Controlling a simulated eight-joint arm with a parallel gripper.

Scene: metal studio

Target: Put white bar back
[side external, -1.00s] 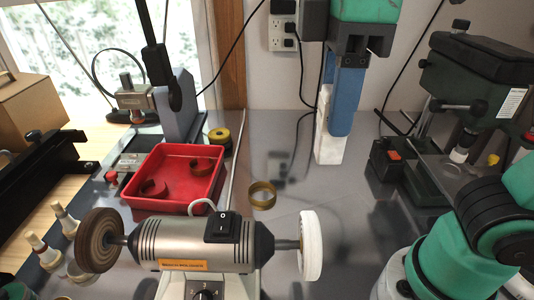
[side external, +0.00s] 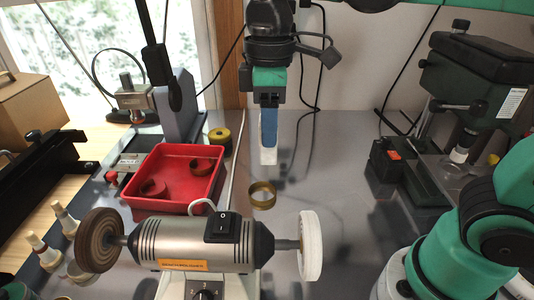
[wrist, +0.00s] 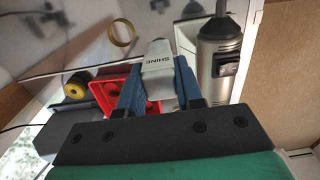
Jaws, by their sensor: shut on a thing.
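The white bar (side external: 268,155) hangs in my gripper (side external: 270,135), its lower end below the blue fingers, above the grey bench behind the brass ring. In the wrist view the white bar (wrist: 158,70) is marked "SHINE" and sits between the two blue fingers of my gripper (wrist: 155,80). My gripper is shut on it. The red tray (side external: 205,205) is at the left of the bar in the side view. In the wrist view the red tray (wrist: 107,92) shows behind the fingers.
A bench polisher (side external: 200,248) with a brown wheel (side external: 98,240) and a white wheel (side external: 311,245) stands in front. A brass ring (side external: 262,194) stands on the bench. A tape roll (side external: 220,138) is behind the tray. A green drill press (side external: 480,75) stands at right.

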